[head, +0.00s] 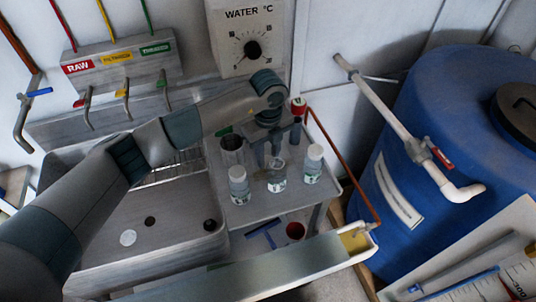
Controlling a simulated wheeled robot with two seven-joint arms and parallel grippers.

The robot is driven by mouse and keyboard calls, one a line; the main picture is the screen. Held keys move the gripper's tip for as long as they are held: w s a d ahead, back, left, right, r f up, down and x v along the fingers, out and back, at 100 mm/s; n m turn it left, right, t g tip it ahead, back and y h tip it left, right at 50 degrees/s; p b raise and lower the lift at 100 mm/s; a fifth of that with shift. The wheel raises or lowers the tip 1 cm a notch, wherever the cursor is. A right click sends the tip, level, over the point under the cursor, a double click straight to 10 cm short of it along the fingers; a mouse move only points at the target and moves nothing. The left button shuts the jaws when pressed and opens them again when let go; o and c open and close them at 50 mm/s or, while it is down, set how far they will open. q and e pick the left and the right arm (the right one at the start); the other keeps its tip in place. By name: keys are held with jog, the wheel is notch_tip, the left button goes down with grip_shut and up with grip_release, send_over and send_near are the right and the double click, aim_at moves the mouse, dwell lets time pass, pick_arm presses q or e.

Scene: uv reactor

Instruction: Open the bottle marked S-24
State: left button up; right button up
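Three small clear bottles with pale labels stand on the grey shelf (262,207) beside the sink: a left one (239,186) and a right one (313,164), both with white caps, and a middle one (277,177) whose top is partly hidden by my gripper. The label print is too small to read, so I cannot tell which is S-24. My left gripper (267,152) points down just behind and above the middle bottle. Its fingers look apart, with nothing visible between them. I cannot tell whether a finger touches the bottle. My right gripper is not in view.
A metal cup (232,150) stands behind the left bottle. A red-topped item (298,106) is behind my gripper. A steel sink (165,225) lies left, a blue barrel (445,120) with a white pipe (385,105) right. A blue tool (262,235) lies below the shelf.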

pick_arm(q)
jog(key=shift+f, duration=0.25)
jog(key=o, duration=1.2)
jog(key=shift+r, duration=0.1)
jog(key=shift+c, duration=0.2)
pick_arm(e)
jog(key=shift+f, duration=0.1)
pick_arm(q)
jog(key=shift+r, duration=0.1)
jog(key=shift+r, duration=0.4)
notch_tip(320, 180, up, 7)
jog(key=b, duration=0.3)
jog(key=shift+f, duration=0.1)
notch_tip(320, 180, up, 5)
jog(key=b, duration=0.1)
send_over(268, 159)
jog(key=shift+s+f, duration=0.1)
jog(key=shift+f, duration=0.1)
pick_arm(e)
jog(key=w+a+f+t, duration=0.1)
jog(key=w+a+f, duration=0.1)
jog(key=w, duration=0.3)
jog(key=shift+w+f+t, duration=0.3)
